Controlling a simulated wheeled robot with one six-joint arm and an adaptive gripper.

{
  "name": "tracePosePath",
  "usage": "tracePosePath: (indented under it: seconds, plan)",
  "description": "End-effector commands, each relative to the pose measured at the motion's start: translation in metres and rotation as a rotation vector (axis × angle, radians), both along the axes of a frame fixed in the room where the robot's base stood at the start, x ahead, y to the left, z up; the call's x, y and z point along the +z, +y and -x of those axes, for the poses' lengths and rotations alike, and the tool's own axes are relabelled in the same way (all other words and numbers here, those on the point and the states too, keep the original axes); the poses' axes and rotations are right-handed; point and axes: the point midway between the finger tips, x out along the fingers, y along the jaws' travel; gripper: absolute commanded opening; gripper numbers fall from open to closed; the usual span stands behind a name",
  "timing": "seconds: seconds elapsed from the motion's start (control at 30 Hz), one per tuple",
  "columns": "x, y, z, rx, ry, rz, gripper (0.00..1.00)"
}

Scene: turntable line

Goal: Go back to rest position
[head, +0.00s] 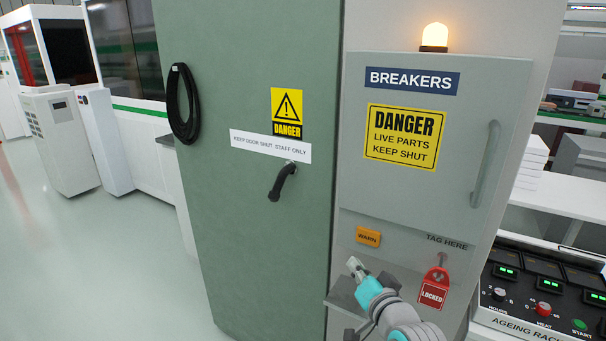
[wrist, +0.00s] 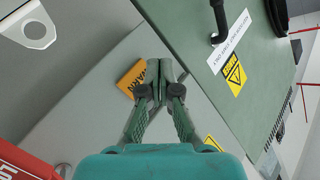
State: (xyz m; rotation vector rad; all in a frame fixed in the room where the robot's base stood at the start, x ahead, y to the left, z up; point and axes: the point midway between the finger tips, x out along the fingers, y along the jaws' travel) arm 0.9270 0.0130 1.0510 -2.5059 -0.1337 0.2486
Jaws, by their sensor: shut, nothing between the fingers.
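My gripper (head: 357,266) is in front of the lower part of the grey breaker cabinet, above a small grey ledge (head: 343,294). In the wrist view my gripper (wrist: 158,66) is shut, with its two fingers together and nothing between them. The orange WARN tag (head: 368,236) is on the cabinet above my gripper. It also shows in the wrist view (wrist: 131,78), just left of the fingertips; I cannot tell whether they touch it. My arm comes in from the bottom of the head view.
The breaker door (head: 430,150) is shut, with a lit amber lamp (head: 434,37) above. A red padlock (head: 436,274) with a LOCKED tag (head: 432,295) hangs right of my gripper. A green door (head: 240,200) with a black handle (head: 283,182) is left. A control panel (head: 540,300) stands right.

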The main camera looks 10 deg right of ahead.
Motion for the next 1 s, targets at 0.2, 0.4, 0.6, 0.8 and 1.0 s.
tracePosePath:
  seconds: [0.2, 0.4, 0.6, 0.8, 1.0]
  plan:
    - [-0.061, -0.002, 0.043, -0.024, 0.017, 0.045, 0.0]
    - [-0.112, -0.006, 0.096, -0.047, 0.026, 0.105, 0.0]
    - [-0.152, -0.008, 0.154, -0.065, 0.035, 0.171, 0.0]
    - [-0.181, -0.01, 0.216, -0.074, 0.046, 0.242, 0.0]
    - [-0.198, -0.012, 0.279, -0.078, 0.055, 0.319, 0.0]
